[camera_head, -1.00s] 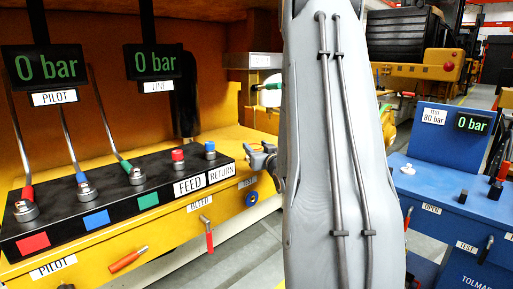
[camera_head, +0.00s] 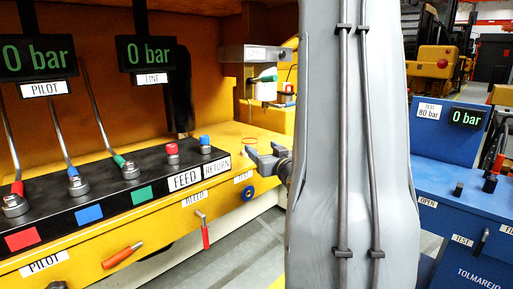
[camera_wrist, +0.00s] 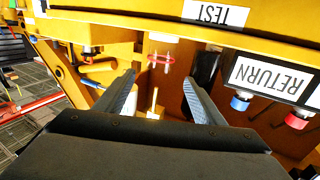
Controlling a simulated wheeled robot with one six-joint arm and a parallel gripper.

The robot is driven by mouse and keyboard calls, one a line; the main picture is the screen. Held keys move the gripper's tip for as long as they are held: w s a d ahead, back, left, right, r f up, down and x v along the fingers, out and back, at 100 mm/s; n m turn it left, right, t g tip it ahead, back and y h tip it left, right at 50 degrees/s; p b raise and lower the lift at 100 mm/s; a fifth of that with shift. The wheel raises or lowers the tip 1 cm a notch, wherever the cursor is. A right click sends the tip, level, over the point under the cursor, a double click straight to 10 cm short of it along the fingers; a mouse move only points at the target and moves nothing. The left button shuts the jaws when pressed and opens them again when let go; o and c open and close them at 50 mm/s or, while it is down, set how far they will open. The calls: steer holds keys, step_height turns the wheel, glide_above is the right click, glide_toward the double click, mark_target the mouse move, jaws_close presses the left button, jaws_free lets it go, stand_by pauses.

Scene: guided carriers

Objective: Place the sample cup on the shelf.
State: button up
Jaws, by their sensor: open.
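My gripper (camera_head: 256,158) is open and empty, beside the right end of the black valve panel in the head view. In the wrist view my open fingers (camera_wrist: 160,95) stand apart. A small clear thing with red rings (camera_wrist: 161,60) shows beyond them, perhaps the sample cup; it is too small to be sure. A faint reddish ring (camera_head: 250,140) on the yellow bench may be the same thing. A grey ledge with a white label (camera_head: 254,53), perhaps the shelf, is on the wall behind. A white container with a green top (camera_head: 264,88) is below it.
The yellow bench (camera_head: 75,262) carries the black valve panel with levers and knobs. RETURN (camera_wrist: 270,77) and TEST (camera_wrist: 215,13) labels are close to my gripper. A blue bench (camera_head: 460,195) stands at right. My arm hides the middle of the head view.

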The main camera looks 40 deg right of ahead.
steer(key=shift+v, duration=1.25)
